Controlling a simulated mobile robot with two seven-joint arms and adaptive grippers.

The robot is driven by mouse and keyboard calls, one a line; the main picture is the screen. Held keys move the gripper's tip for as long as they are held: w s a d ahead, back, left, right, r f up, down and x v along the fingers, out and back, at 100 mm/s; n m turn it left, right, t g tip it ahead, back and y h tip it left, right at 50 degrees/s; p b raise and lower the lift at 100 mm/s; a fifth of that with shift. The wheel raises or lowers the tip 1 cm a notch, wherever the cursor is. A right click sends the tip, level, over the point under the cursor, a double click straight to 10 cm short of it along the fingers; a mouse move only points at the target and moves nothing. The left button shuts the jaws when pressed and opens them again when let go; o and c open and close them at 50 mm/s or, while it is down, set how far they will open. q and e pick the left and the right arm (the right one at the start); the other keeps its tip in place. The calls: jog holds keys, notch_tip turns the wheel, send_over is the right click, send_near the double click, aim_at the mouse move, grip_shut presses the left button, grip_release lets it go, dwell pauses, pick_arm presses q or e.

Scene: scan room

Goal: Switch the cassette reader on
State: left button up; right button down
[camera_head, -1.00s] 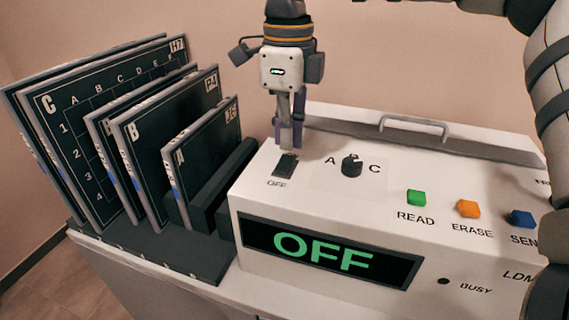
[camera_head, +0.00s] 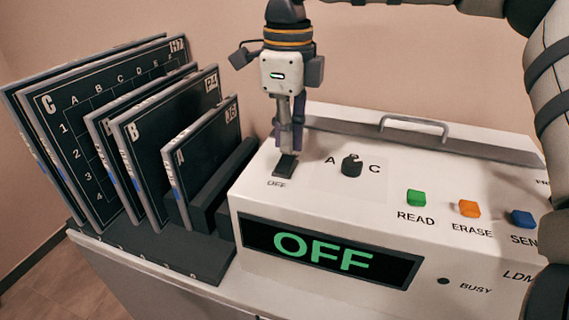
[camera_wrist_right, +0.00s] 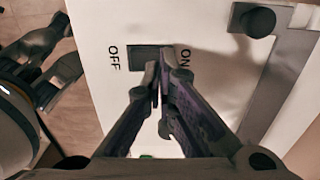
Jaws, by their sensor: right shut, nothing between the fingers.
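The cassette reader (camera_head: 310,200) is a white box with a sloped top, and its display (camera_head: 325,250) reads OFF in green. Its black power switch (camera_head: 285,167) sits at the top left, with the OFF label at its near side. In the right wrist view the switch (camera_wrist_right: 148,57) lies between the OFF and ON labels. My right gripper (camera_head: 288,149) is shut and empty, pointing down with its fingertips at the far, ON-side end of the switch. Whether they touch it I cannot tell. My left gripper is not clearly seen in the head view.
A black A/C knob (camera_head: 351,165) is right of the switch. Green READ (camera_head: 416,198), orange ERASE (camera_head: 468,208) and blue buttons (camera_head: 522,218) follow. A grey handle (camera_head: 414,126) is behind. A rack (camera_head: 185,250) with several dark cassettes (camera_head: 115,130) stands at the left.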

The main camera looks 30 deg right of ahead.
aim_at(288, 157)
jog(key=shift+f, duration=0.9)
jog(key=shift+r, duration=3.55)
